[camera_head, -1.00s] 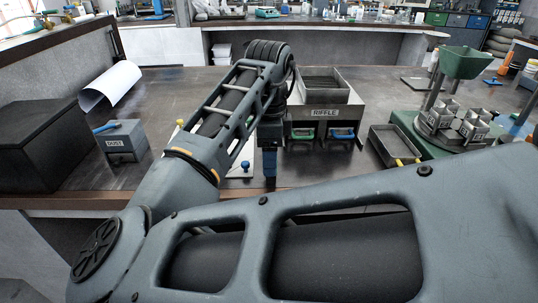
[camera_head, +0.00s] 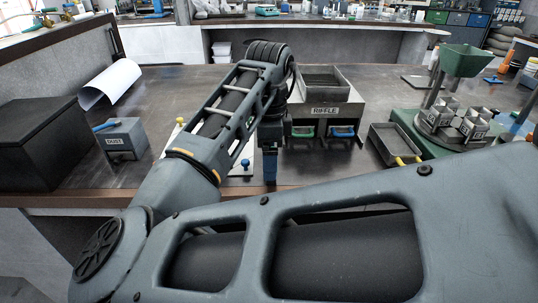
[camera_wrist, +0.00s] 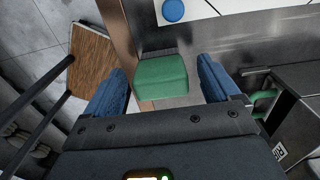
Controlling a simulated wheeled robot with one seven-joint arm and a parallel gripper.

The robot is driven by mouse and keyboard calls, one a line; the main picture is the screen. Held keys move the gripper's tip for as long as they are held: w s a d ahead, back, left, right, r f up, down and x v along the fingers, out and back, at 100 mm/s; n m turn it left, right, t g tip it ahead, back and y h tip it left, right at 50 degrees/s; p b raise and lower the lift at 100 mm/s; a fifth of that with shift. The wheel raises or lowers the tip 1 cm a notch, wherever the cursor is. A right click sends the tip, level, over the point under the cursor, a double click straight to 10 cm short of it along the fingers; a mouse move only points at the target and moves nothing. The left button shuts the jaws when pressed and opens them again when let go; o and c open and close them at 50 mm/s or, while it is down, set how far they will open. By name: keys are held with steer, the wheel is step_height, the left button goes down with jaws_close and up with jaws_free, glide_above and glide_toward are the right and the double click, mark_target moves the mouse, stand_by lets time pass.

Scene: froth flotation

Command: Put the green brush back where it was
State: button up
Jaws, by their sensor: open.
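The green brush (camera_wrist: 160,76) shows in the wrist view as a green block with a dark part at its far end. It lies between my two blue fingers, with a visible gap to each, close to the table's front edge. My gripper (camera_wrist: 163,68) is open around it. In the head view my gripper (camera_head: 270,167) points down at the table's front edge, in front of the riffle box. I cannot make out the brush there.
The riffle box (camera_head: 325,111) with green and blue handles stands just right of my gripper. A white sheet with a blue knob (camera_head: 246,163) lies to the left. Further left is a DUST box (camera_head: 125,142); a metal tray (camera_head: 390,143) lies to the right. A wooden stool (camera_wrist: 90,60) stands below.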

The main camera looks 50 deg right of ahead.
step_height(320, 180, up, 12)
steer(key=shift+r, duration=0.15)
stand_by(0.3)
